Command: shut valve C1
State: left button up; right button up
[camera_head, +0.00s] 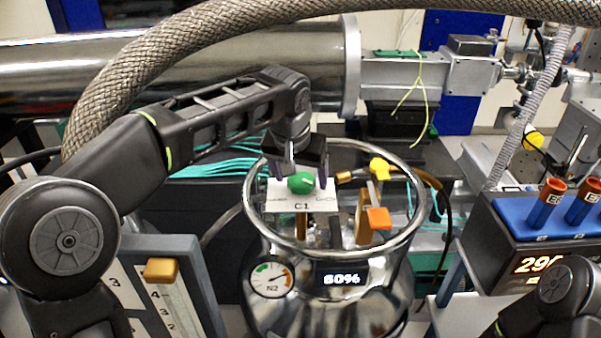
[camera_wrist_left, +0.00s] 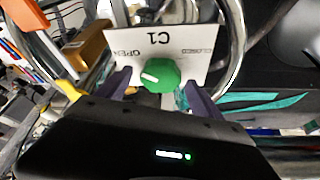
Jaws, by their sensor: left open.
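The valve C1 plate (camera_head: 300,203) sits inside the ring at the top of a steel dewar (camera_head: 330,300). Its green knob (camera_head: 301,183) also shows in the left wrist view (camera_wrist_left: 160,75), where the plate reads upside down. The knob's white mark points toward the OPEN side, away from CLOSED. My left gripper (camera_head: 300,171) is over the knob from behind. In the left wrist view its two fingers (camera_wrist_left: 158,90) stand apart on either side of the knob, with gaps showing. I cannot tell a touch. My right gripper is not in view.
The steel ring (camera_head: 415,205) surrounds the plate. Beside it are a yellow knob (camera_head: 380,168) and an orange handle (camera_head: 379,218). A braided hose (camera_head: 140,70) arches over my left arm. A blue rack with orange-capped vials (camera_head: 548,200) stands right.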

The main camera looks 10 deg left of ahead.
pick_arm(q)
jog(key=shift+c, duration=0.3)
jog(key=c, duration=1.3)
jog(key=shift+a+m, duration=0.1)
jog(key=shift+m, duration=0.2)
jog(key=m+h, duration=0.1)
jog(key=m, duration=0.2)
jog(key=m+h, duration=0.1)
jog(key=m, duration=0.2)
jog(key=shift+w+a+g+h, duration=0.1)
jog(key=shift+a+g+h, duration=0.05)
jog(key=shift+g+h, duration=0.15)
jog(key=m+g+h, duration=0.1)
jog(key=m, duration=0.2)
jog(key=shift+w+m, duration=0.1)
jog(key=shift+m, duration=0.2)
jog(key=shift+m+g+h, duration=0.3)
jog(key=shift+m+g, duration=0.4)
jog(key=shift+m, duration=1)
jog(key=shift+a, duration=0.1)
